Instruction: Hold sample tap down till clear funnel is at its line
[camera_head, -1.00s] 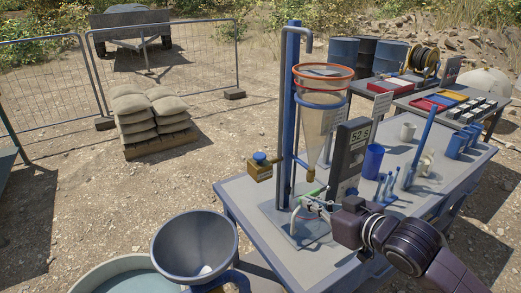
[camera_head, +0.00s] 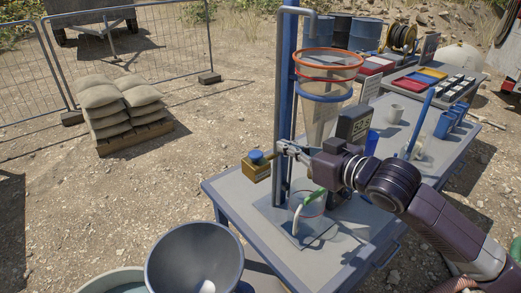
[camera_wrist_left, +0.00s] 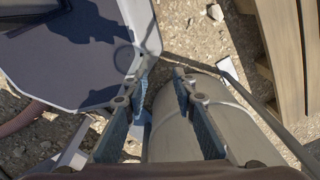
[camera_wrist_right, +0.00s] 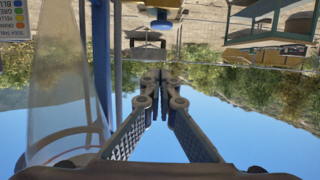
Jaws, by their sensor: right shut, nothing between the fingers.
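The sample tap (camera_head: 257,167) is a brass block with a round blue button (camera_head: 257,155) on top, left of the blue post. It also shows at the top of the right wrist view (camera_wrist_right: 161,15). My right gripper (camera_head: 281,146) is shut and empty, its tips just right of and slightly above the button, apparently apart from it. The clear funnel (camera_head: 322,112) is a see-through cone with an orange rim and a blue support ring. My right gripper hides its lower tip, and I cannot tell its fill level. My left gripper (camera_wrist_left: 157,105) is open and empty in the left wrist view.
A dark display (camera_head: 356,123) stands right of the funnel. A clear cup (camera_head: 308,204) with a green-ended hose stands below on the blue-grey table (camera_head: 235,190). A grey bowl (camera_head: 194,262) is at front left. Cups and a blue rack (camera_head: 455,123) are on the right.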

